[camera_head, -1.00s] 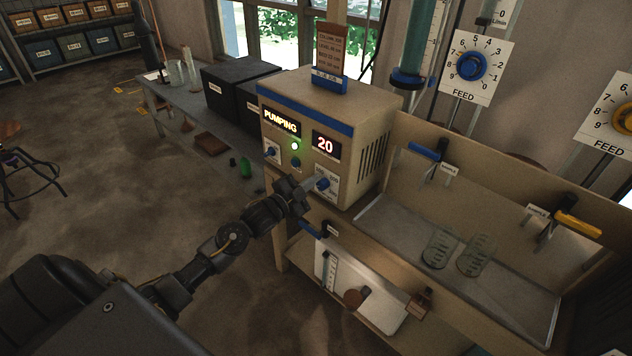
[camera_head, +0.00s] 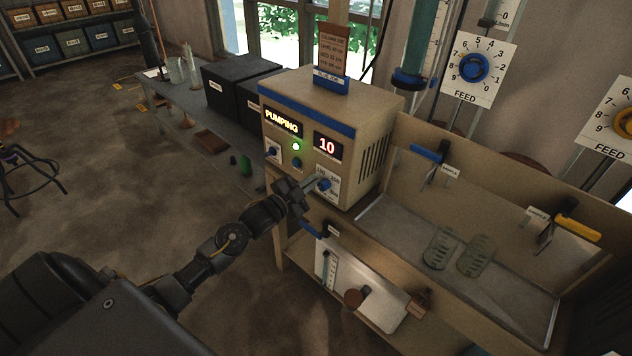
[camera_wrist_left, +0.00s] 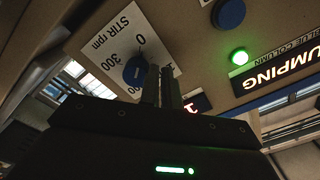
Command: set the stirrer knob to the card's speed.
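The tan control box (camera_head: 376,114) shows a lit PUMPING sign and a red display (camera_head: 327,146) reading 10. The blue stirrer knob (camera_head: 324,185) is on a white plate low on its front; the left wrist view shows it (camera_wrist_left: 135,70) on the STIR rpm plate (camera_wrist_left: 112,48), marked 0 and 300. My left gripper (camera_head: 306,187) is at the knob. Its fingers (camera_wrist_left: 161,84) are close together and overlap the knob's edge; I cannot tell whether they touch it. The brown job card (camera_head: 333,50) stands on the box; its small lines are too blurred to read. My right gripper is out of view.
A green light (camera_head: 296,147) glows above another blue knob (camera_head: 297,163). Two FEED dials, one blue (camera_head: 474,68) and one yellow (camera_head: 626,121), hang at right. Blue (camera_head: 424,152) and yellow (camera_head: 578,228) levers stand over a tray (camera_head: 500,289).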

